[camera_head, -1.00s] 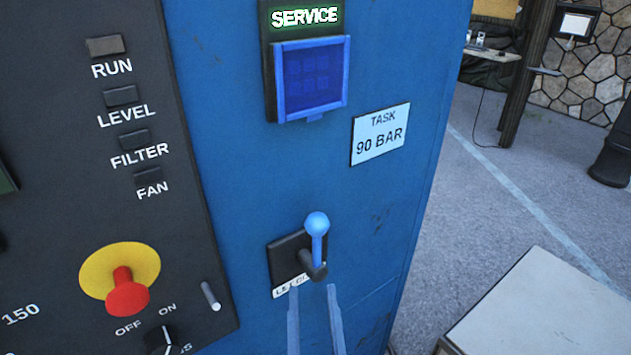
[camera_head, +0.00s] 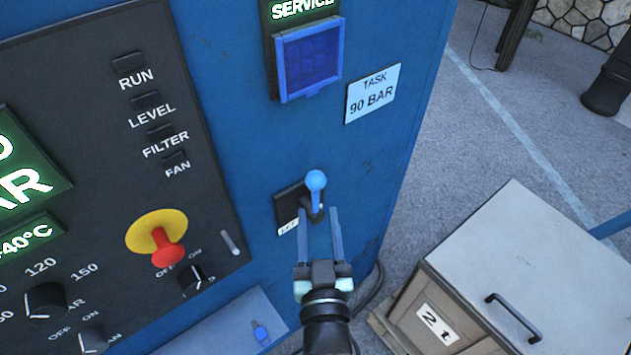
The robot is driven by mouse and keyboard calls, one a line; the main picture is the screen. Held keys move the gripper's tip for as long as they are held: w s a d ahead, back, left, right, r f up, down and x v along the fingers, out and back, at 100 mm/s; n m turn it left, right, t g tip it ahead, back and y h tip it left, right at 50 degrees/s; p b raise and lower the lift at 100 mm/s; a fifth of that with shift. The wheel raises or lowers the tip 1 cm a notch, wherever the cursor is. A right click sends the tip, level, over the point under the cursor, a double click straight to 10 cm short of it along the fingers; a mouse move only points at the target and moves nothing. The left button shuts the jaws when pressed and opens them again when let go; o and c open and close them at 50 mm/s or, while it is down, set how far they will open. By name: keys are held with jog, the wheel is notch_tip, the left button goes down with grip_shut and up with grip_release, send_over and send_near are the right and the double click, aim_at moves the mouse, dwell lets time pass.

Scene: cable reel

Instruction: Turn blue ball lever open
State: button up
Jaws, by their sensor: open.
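The blue ball lever (camera_head: 316,182) stands upright on a dark mounting plate (camera_head: 287,205) on the blue cabinet's side, with its ball at the top. A white label at the plate's lower edge is partly hidden. My gripper (camera_head: 319,212) is open and points at the lever from the front and below. Its two fingertips lie on either side of the lever's lower part in the picture. I cannot tell whether they touch the lever or are short of it.
A black control panel with a red emergency button (camera_head: 167,250) and knobs (camera_head: 45,300) is at the left. A blue-framed panel (camera_head: 308,60) and a "90 BAR" sign (camera_head: 372,93) are above. A grey-topped box (camera_head: 535,265) stands at the lower right.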

aim_at(316, 192)
jog(key=w, duration=0.7)
jog(key=shift+w+a, duration=0.15)
grip_shut()
jog(key=shift+r, duration=0.1)
